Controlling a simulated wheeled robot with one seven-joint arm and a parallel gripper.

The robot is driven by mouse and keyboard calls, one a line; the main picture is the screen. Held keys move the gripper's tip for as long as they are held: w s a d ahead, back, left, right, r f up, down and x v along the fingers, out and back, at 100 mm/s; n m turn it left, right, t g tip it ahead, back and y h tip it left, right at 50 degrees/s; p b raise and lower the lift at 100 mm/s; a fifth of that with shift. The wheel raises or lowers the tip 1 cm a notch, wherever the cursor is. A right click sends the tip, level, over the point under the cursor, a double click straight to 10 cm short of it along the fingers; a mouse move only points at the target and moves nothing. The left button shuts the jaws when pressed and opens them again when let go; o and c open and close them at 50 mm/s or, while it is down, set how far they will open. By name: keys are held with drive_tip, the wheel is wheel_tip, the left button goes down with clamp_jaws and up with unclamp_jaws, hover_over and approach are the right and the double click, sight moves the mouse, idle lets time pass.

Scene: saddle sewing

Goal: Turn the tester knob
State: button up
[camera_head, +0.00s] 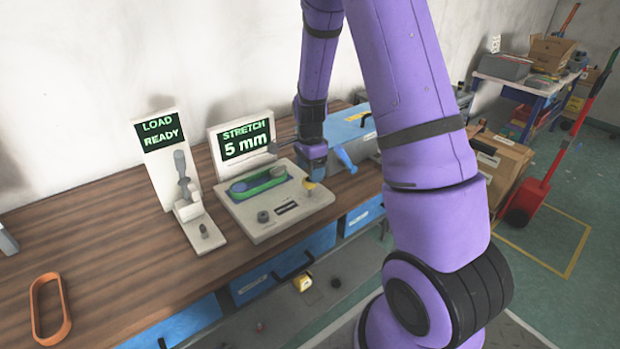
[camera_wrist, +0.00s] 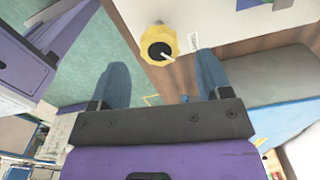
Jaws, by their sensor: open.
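The tester (camera_head: 262,226) is a light grey plate on the wooden bench with a green loop (camera_head: 258,187) on it. Its upright screen (camera_head: 243,140) reads "STRETCH 5 mm". The yellow tester knob (camera_head: 309,184) sits near the plate's right corner. In the wrist view the knob (camera_wrist: 158,44) shows a black centre and a white pointer. My gripper (camera_head: 329,158) is open just above and behind the knob in the head view. In the wrist view the gripper's blue fingers (camera_wrist: 163,72) are spread wide, with the knob between and slightly beyond them, apparently untouched.
A second stand (camera_head: 157,145) reading "LOAD READY", with a grey lever, is left of the tester. An orange loop (camera_head: 50,307) lies at the bench's left. A blue-lidded box (camera_head: 345,124) stands close behind my gripper. Blue drawers (camera_head: 285,265) are under the bench.

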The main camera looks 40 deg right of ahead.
sight(310, 188)
drive_tip(key=shift+f, duration=1.7)
drive_tip(key=c, duration=0.9)
